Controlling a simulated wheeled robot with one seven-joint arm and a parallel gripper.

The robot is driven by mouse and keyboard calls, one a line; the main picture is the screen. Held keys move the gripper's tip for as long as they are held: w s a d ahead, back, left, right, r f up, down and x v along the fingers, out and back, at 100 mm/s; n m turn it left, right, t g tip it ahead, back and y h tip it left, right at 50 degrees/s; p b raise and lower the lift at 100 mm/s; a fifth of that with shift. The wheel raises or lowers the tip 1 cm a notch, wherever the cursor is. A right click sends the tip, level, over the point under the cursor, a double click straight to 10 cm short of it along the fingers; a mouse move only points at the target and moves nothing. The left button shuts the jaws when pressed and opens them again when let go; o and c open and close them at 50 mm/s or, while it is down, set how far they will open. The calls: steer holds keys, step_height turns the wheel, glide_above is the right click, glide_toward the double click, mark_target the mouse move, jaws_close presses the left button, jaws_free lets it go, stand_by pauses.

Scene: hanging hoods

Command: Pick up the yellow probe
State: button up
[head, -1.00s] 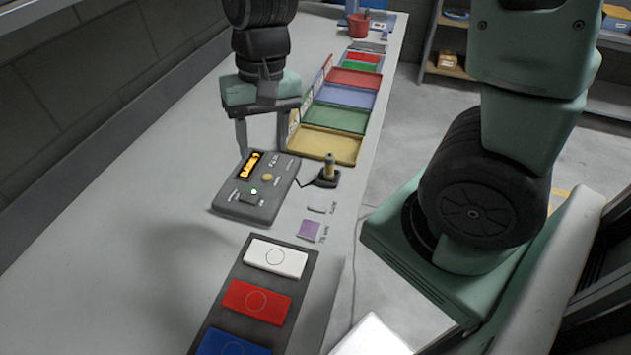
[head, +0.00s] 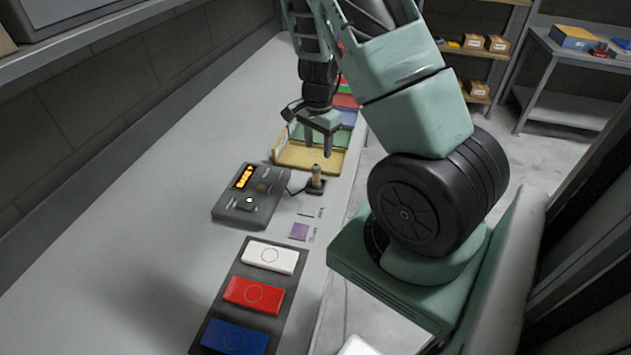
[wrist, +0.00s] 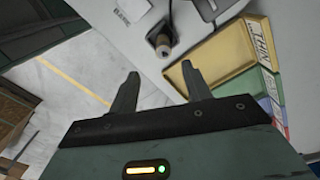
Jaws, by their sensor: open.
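The yellow probe (head: 317,176) stands upright in a small dark holder (head: 314,190) near the bench's right edge. A thin dark cable runs from it to a grey meter box (head: 228,207) with an orange display. My gripper (head: 318,153) is open and empty, with its fingers pointing down just above and behind the probe in the head view. In the wrist view the probe (wrist: 164,47) shows beyond my gripper's fingertips (wrist: 160,68), roughly between them. The fingers appear apart from it.
A yellow tray (head: 310,160) lies just behind the probe, with green, blue and red trays farther back. In front are a purple square (head: 299,231) and a dark board (head: 232,279) with white, red and blue blocks. The left of the bench is clear.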

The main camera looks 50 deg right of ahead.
mark_target(316, 166)
steer(key=f, duration=0.3)
steer(key=f+p, duration=0.1)
steer(key=f, duration=0.5)
steer(key=shift+w, duration=0.3)
jaws_close()
